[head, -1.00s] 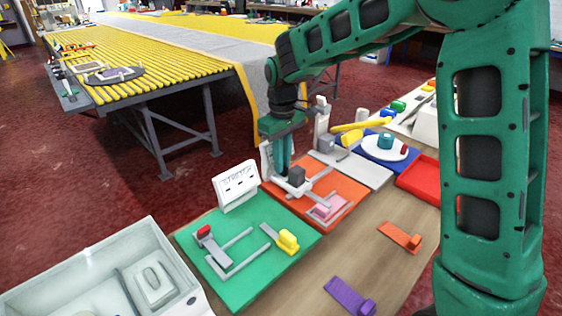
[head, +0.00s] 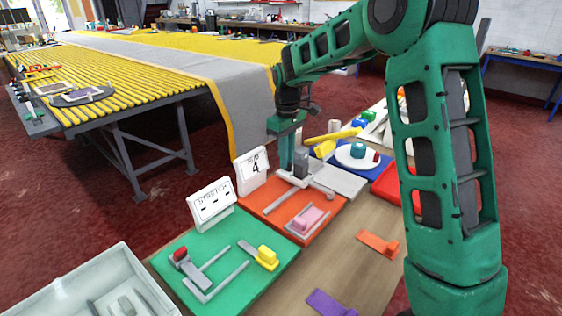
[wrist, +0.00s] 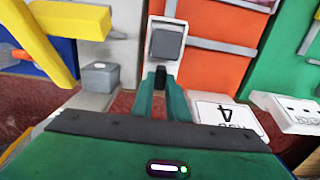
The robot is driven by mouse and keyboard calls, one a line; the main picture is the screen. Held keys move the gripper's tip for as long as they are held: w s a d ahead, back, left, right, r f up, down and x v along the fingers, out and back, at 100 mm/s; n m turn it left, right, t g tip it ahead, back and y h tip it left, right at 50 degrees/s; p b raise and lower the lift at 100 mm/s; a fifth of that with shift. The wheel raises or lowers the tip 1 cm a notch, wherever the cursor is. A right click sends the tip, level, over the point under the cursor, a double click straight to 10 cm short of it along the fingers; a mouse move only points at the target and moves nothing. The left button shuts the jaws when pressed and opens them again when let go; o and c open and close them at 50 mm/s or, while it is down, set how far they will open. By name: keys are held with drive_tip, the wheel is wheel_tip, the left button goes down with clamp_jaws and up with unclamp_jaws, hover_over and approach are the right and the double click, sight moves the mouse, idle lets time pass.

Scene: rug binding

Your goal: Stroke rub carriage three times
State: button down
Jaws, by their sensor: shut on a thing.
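The rub carriage (head: 291,180) is a white slide with a grey upright block (head: 301,163) on it. It sits at the far end of the orange board (head: 262,199), by the grey rails. My gripper (head: 287,166) points down at the carriage and is shut on its handle, beside the grey block. The wrist view shows the white carriage (wrist: 164,66) and its grey block (wrist: 167,44) just beyond my fingertips (wrist: 160,82). The handle between the fingers is mostly hidden. A white sign (head: 252,170) reading 4 stands at the board's edge.
A pink block (head: 308,219) lies on the orange board's near part. The green board (head: 235,289) with a yellow block (head: 266,256) and a STRETCH sign (head: 211,204) is to the left. A grey plate (head: 341,181) and a yellow bar (head: 337,136) are close on the right.

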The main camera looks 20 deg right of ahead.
drive_tip(key=shift+w+d+r, duration=0.1)
drive_tip(key=shift+w+d, duration=0.1)
drive_tip(key=shift+d, duration=0.05)
drive_tip(key=c, duration=1.7)
unclamp_jaws()
drive_tip(key=shift+d, duration=0.1)
drive_tip(key=shift+r, duration=0.15)
wheel_tip(320, 180, up, 10)
drive_tip(key=shift+r, duration=0.15)
